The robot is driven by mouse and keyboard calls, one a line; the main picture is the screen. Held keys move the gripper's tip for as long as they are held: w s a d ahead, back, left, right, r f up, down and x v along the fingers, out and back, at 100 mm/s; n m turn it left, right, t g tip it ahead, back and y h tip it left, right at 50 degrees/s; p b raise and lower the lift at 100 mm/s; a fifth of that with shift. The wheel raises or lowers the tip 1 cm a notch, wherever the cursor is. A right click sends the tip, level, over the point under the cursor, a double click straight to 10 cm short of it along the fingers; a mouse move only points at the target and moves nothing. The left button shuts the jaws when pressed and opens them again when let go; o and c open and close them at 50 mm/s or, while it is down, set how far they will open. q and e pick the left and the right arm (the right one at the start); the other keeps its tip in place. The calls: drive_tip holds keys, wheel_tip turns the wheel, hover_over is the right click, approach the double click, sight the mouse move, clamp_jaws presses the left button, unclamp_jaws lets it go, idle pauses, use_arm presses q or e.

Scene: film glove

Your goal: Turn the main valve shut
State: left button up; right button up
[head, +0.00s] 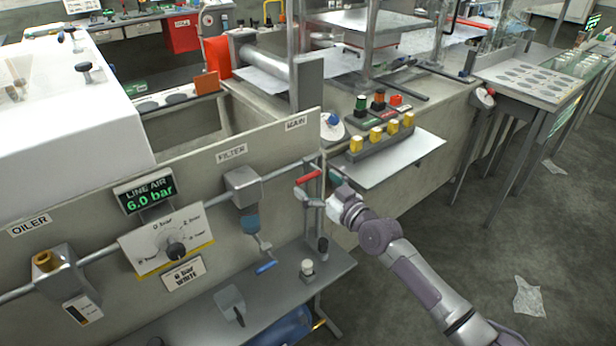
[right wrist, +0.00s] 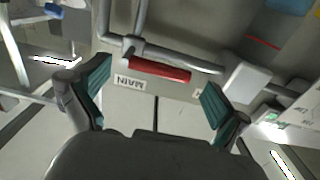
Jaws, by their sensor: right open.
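The main valve's red lever handle (head: 308,178) is on the air pipe at the right end of the panel, below the MAIN label (head: 296,123). The handle lies roughly along the pipe. My right gripper (head: 320,188) is open in front of the valve. In the right wrist view, the red handle (right wrist: 160,69) shows ahead, between the open teal fingertips (right wrist: 157,78) in the picture. Neither finger is seen closed on it. The MAIN label (right wrist: 129,82) shows upside down there. The gauge display (head: 149,194) reads 6.0 bar. My left gripper is not in view.
The filter (head: 243,185), regulator dial (head: 175,250) and oiler (head: 65,285) share the pipe to the left. A shelf (head: 290,285) with small parts is below. A button ledge (head: 385,160) juts out above right of the gripper. The floor at the right is mostly open.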

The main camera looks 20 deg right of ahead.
sight(310, 179)
drive_tip(key=shift+x, duration=1.6)
drive_tip(key=c, duration=1.4)
